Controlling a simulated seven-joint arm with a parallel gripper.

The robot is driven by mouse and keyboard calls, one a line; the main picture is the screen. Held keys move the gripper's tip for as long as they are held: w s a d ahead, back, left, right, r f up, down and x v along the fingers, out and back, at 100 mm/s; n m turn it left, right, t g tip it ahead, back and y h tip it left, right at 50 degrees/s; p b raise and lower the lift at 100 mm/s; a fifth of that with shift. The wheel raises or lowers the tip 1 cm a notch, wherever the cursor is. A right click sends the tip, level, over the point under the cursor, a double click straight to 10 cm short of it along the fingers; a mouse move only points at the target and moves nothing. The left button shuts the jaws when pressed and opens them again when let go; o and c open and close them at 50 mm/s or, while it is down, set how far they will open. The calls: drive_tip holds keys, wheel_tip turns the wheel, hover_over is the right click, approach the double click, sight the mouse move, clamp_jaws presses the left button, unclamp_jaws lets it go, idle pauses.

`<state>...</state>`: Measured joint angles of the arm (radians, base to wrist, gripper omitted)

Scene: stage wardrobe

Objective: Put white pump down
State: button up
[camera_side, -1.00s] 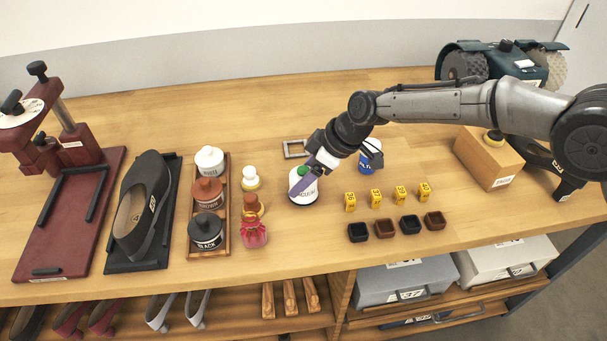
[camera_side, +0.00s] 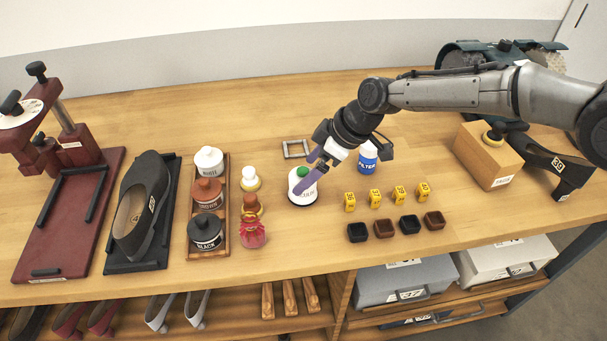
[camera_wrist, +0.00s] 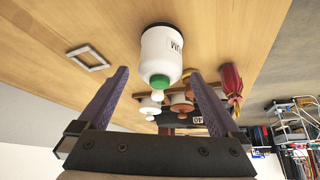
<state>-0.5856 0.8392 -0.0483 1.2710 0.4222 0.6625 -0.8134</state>
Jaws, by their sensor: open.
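A white bottle (camera_side: 302,188) with a green cap stands upright on the wooden table; its label is only partly readable. It also shows in the wrist view (camera_wrist: 162,50), beyond the fingertips. My gripper (camera_side: 308,172), with purple fingers, is open and tilted beside the bottle, at its upper right. One finger overlaps the bottle in the side view; I cannot tell whether it touches. In the wrist view my gripper (camera_wrist: 160,74) has nothing held between its fingers. A pair of pale heeled shoes (camera_side: 197,308) stands on the shelf below; nothing else looks like a shoe pump in white.
A square grey frame (camera_side: 296,149) lies behind the bottle. A blue-and-white filter bottle (camera_side: 367,158) stands right, close to my gripper. Small yellow blocks (camera_side: 376,199) and dark cups (camera_side: 384,228) are in front right. A wooden rack (camera_side: 222,234) with jars stands left.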

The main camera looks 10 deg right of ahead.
drive_tip(key=v, duration=0.9)
drive_tip(key=s+d+r+m+t+h, duration=0.1)
drive_tip(key=s+d+r+m, duration=0.2)
drive_tip(key=s+d+r, duration=0.65)
drive_tip(key=s+d+r+m+t+h, duration=0.15)
drive_tip(key=s+d+m, duration=0.3)
drive_tip(key=d, duration=1.05)
drive_tip(key=s+d+f+m+h, duration=0.1)
drive_tip(key=s+d+f+m, duration=0.1)
drive_tip(key=s+d, duration=0.4)
drive_tip(key=s+d+f+m+h, duration=0.2)
drive_tip(key=s+d, duration=0.4)
drive_tip(key=s, duration=0.7)
drive_tip(key=shift+f+m, duration=0.35)
drive_tip(key=shift+m, duration=0.3)
